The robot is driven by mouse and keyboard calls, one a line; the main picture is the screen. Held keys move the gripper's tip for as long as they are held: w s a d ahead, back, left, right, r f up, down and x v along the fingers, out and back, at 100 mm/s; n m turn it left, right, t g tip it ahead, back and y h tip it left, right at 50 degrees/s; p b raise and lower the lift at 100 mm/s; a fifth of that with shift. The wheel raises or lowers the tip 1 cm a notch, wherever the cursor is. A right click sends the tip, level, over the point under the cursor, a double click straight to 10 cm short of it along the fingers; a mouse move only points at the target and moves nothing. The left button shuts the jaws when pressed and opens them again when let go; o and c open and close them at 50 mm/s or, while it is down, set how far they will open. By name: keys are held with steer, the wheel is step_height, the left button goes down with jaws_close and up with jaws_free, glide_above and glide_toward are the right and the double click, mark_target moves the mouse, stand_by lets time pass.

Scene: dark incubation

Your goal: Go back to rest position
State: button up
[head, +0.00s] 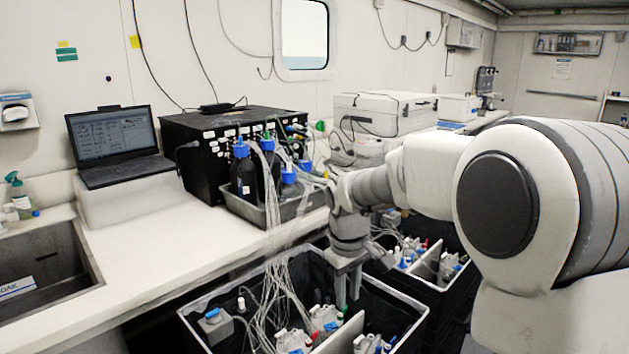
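My arm (430,172) reaches in from the right in the head view and bends down over the black bins. My gripper (347,290) points down over the near black bin (203,308). Its two fingers show slightly apart, with nothing seen between them. Bottles with blue and red caps (327,318) stand in the bin below, beside a pale divider. I cannot tell exactly how high the fingertips are above the bin's contents.
A second black bin (455,290) stands behind, under my arm. Thin tubes (277,270) run from a tray of dark bottles (268,215) down into the near bin. A laptop (110,140), a black box (200,160) and a sink (45,275) are on the left. The counter front is clear.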

steer(key=s+d+r+m+t+p, duration=0.25)
steer(key=s+d+r+p, duration=0.2)
steer(key=s+r, duration=0.8)
steer(key=s+d+r+m+p, duration=0.1)
steer(key=s+m, duration=0.1)
steer(key=s, duration=0.4)
steer(key=s+d+r+m+t+p, duration=0.1)
steer(key=s+r+m+p, duration=0.1)
steer(key=s, duration=0.4)
steer(key=shift+s+d+r+y, duration=0.2)
steer(key=shift+d+r+y, duration=0.05)
steer(key=shift+d+y, duration=0.05)
